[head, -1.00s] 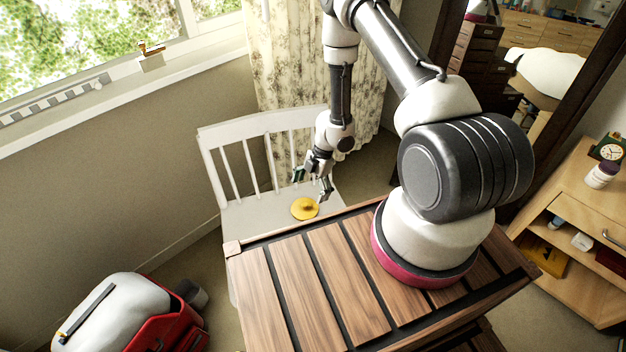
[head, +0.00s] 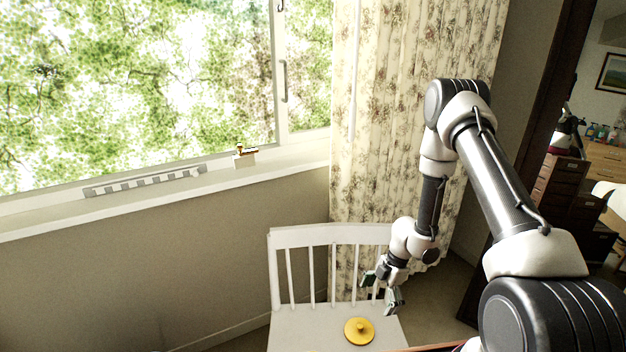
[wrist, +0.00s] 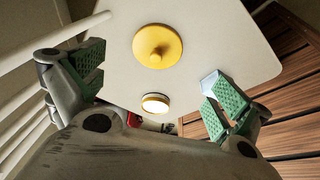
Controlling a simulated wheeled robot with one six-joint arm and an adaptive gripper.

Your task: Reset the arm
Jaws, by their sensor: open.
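My arm reaches down on the right side of the head view. My gripper (head: 381,288) hangs above the seat of a white chair (head: 300,332). Its green-padded fingers are spread wide with nothing between them, and the gripper shows from close up in the wrist view (wrist: 155,88). A yellow round lid-like disc with a knob (head: 359,331) lies on the seat, below the gripper and apart from it. The disc also shows near the top in the wrist view (wrist: 157,47).
A window sill (head: 120,204) runs along the left wall, with a small ornament on a block (head: 243,156). A floral curtain (head: 400,130) hangs behind the arm. In the wrist view, a small round pale-topped, yellow-rimmed object (wrist: 156,103) lies beyond the seat edge, beside wooden slats (wrist: 290,135).

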